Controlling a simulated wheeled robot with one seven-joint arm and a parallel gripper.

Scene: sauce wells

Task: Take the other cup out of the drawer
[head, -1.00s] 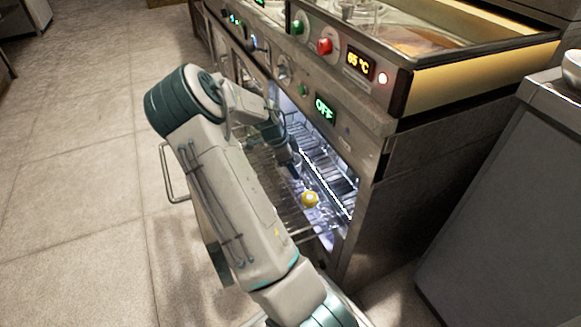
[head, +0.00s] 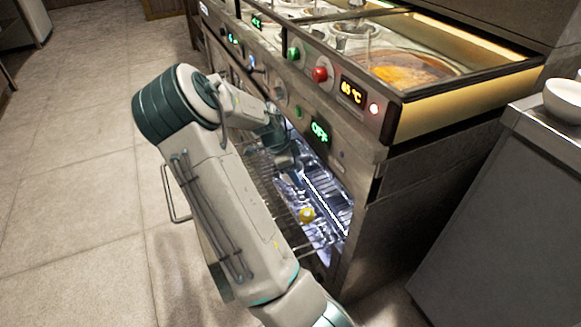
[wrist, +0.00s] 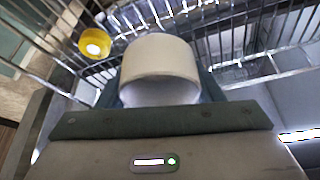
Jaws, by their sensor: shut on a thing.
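A white cup (wrist: 160,65) fills the middle of the wrist view. My gripper (wrist: 160,88) is shut on it, with a finger on each side. In the head view my gripper (head: 287,158) is at the open, lit drawer (head: 268,190), and the held cup cannot be made out there. A small yellow cup-like thing with a pale centre (head: 307,214) is in the drawer, below my gripper. It also shows at the upper left of the wrist view (wrist: 95,43), apart from the held cup, by the wire bars.
The counter front with knobs and displays (head: 320,131) rises close behind the drawer. The drawer's handle (head: 176,203) sticks out on the left. A grey cabinet (head: 500,210) with a white bowl (head: 566,99) stands at right. The floor at left is clear.

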